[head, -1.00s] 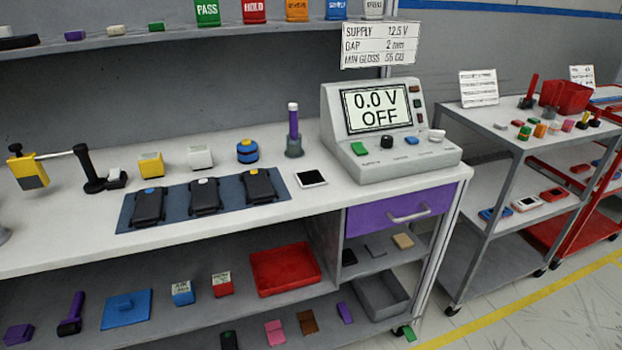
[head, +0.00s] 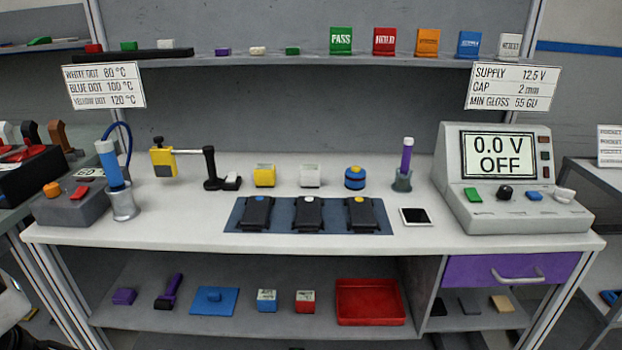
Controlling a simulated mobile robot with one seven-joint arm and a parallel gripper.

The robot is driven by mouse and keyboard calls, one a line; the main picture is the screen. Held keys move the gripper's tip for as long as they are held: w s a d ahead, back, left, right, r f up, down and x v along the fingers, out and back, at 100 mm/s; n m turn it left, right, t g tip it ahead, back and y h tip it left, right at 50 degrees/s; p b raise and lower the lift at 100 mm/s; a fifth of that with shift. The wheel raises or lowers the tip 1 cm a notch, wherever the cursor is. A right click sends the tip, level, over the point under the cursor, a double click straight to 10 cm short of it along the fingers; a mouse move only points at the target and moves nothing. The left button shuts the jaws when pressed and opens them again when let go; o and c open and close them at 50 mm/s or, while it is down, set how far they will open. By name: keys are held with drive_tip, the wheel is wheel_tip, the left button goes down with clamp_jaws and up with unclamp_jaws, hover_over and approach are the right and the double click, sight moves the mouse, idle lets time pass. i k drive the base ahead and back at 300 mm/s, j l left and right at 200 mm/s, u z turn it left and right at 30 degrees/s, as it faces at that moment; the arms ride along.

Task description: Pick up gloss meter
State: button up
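No object is labelled as a gloss meter, and I cannot tell for sure which one it is. Small candidates stand on the bench (head: 150,232): a yellow block (head: 264,175), a white block (head: 310,175) and a round blue-and-yellow piece (head: 355,178). A flat dark-faced tile with a white edge (head: 415,216) lies right of the blue mat (head: 232,215). Three black modules with blue, white and yellow dots, the middle one (head: 308,214), lie on that mat. My gripper is not in view.
A power supply (head: 500,178) reading 0.0 V OFF stands at the bench's right. A soldering-type station (head: 72,205) and blue-handled tool (head: 110,165) stand left. A purple tool (head: 406,155) stands upright in a holder. The lower shelf holds a red tray (head: 370,302) and small items. The bench's front strip is clear.

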sight(309, 173)
drive_tip(key=i+j+z, duration=0.15)
drive_tip(key=j, duration=0.2)
drive_tip(key=i+j+z, duration=0.15)
drive_tip(key=j, duration=0.25)
drive_tip(key=i+j+z, duration=0.15)
drive_tip(key=j, duration=0.25)
drive_tip(key=i+j+z, duration=0.15)
drive_tip(key=j, duration=0.25)
drive_tip(key=k, duration=0.05)
